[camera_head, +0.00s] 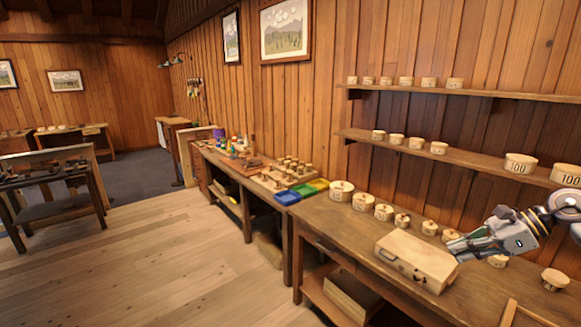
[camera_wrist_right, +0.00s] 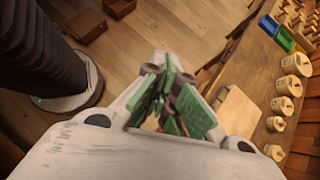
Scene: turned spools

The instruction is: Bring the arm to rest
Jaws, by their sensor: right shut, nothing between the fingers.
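My right gripper (camera_head: 456,247) comes in from the right side of the head view, over the right-hand workbench. Its fingers are shut with nothing between them, and the green finger pads (camera_wrist_right: 165,95) meet in the right wrist view. In the head view its tips are close to the right end of a closed wooden case (camera_head: 412,262) on the bench. I cannot tell whether they touch it. Part of the case also shows beyond the fingers in the right wrist view (camera_wrist_right: 238,115). My left gripper is not in view.
A row of round wooden spools (camera_head: 384,212) stands along the back of the workbench (camera_head: 330,237). Two wall shelves (camera_head: 460,163) above hold more spools. Blue (camera_head: 287,197) and green trays sit on the adjoining bench. A lone spool (camera_head: 555,279) stands at the right. The wooden floor (camera_head: 150,265) is open at left.

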